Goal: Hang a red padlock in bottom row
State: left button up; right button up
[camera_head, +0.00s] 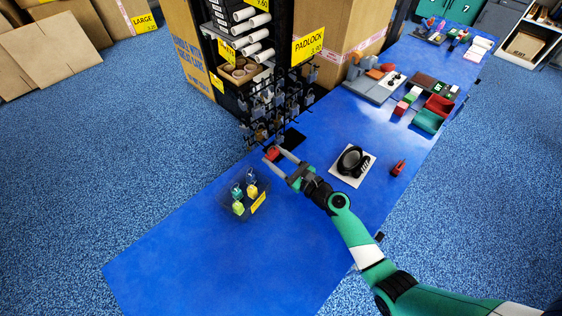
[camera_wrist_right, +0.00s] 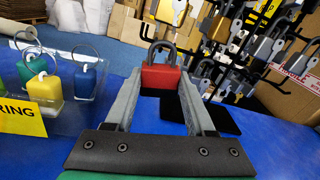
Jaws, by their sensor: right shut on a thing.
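My right gripper (camera_head: 282,161) is shut on a red padlock (camera_head: 271,153) in front of the rack's lower part. In the right wrist view the red padlock (camera_wrist_right: 160,76) is upright between the fingertips (camera_wrist_right: 161,85), with its grey shackle up. The padlock rack (camera_head: 270,105) is black wire with several padlocks on hooks, under a yellow PADLOCK sign (camera_head: 307,45). In the right wrist view hooks with padlocks (camera_wrist_right: 240,45) show behind and to the right of the held padlock. I cannot tell whether the shackle touches a hook. My left gripper is not in view.
A black tape roll on a white card (camera_head: 352,165) and a small red item (camera_head: 398,167) lie to the right. The near blue table (camera_head: 190,260) is clear.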

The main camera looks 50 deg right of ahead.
jog(key=shift+w+f+b, duration=0.1)
jog(key=shift+w+b, duration=0.25)
jog(key=shift+w, duration=0.65)
jog(key=shift+w+f+b, duration=0.25)
jog(key=shift+w+b, duration=0.3)
jog(key=shift+w, duration=0.2)
jog(key=o, duration=1.3)
jog(key=s+p, duration=0.2)
jog(key=s, duration=0.9)
jog(key=shift+s+a+p, duration=0.15)
jog(key=shift+s+p, duration=0.2)
